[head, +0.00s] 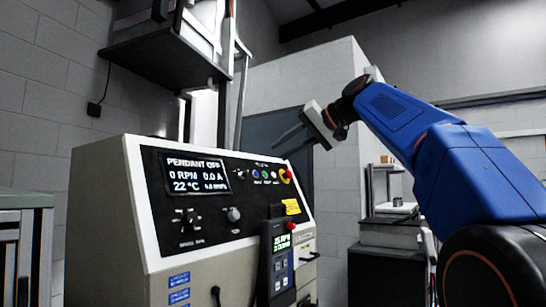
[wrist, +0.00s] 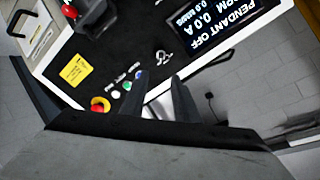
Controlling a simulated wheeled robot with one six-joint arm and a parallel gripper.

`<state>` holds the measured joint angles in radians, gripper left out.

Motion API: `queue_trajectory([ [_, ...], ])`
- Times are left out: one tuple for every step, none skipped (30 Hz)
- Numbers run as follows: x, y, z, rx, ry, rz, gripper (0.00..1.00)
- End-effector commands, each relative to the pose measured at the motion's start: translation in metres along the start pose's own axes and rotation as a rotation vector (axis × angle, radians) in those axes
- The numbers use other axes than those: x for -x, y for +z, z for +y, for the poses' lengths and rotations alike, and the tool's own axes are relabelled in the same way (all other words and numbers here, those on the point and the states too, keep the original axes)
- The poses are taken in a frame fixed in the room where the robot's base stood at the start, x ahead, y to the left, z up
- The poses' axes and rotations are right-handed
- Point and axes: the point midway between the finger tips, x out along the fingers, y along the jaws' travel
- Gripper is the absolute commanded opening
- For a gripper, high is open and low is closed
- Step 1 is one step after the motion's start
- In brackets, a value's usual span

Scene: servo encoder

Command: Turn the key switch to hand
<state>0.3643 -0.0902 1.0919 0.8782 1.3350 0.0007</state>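The control panel (head: 210,195) is a black slanted face with a white rim. A small switch with a key-like shape (wrist: 163,57) sits between the display and the coloured buttons in the wrist view; I cannot read its setting. In the head view that spot is too small to make out. A dark rotary switch (head: 188,216) and a grey knob (head: 234,214) sit below the display; which control is the key switch is not certain. My gripper (head: 279,150) is in the air above the panel's upper right edge, its two dark fingers apart and empty, touching nothing.
The display (head: 194,174) reads PENDANT OFF, 0 RPM. A red emergency stop (head: 286,175) and small coloured buttons (head: 265,174) line the panel's upper right. A pendant (head: 278,262) hangs at the front right, near a yellow label (head: 292,207). A shelf (head: 160,55) overhangs the upper left.

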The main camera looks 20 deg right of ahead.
Motion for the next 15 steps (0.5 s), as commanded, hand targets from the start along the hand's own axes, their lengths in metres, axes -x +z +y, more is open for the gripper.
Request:
queue_trajectory([
  [0.007,-0.001,0.001,0.0,0.001,0.003,0.28],
  [0.011,-0.001,0.001,-0.001,0.001,0.003,0.28],
  [0.014,-0.001,0.001,0.0,0.0,0.002,0.28],
  [0.017,-0.001,0.0,0.0,0.0,0.002,0.28],
  [0.019,-0.001,0.0,0.0,0.0,0.002,0.28],
  [0.022,-0.001,0.0,0.0,0.0,0.002,0.28],
  [0.023,-0.001,0.0,0.0,0.001,0.003,0.28],
  [0.025,-0.001,0.0,0.001,0.001,0.002,0.28],
  [0.026,-0.001,0.0,0.001,0.0,0.002,0.28],
  [0.026,0.0,0.0,0.001,0.0,0.001,0.28],
  [0.027,0.0,0.0,0.001,0.0,0.001,0.28],
  [0.027,0.0,0.0,0.001,0.0,0.001,0.28],
  [0.027,0.0,0.0,0.001,0.0,0.001,0.28],
  [0.027,0.0,0.0,0.001,0.0,0.0,0.28],
  [0.027,0.0,0.0,0.001,0.0,0.0,0.28],
])
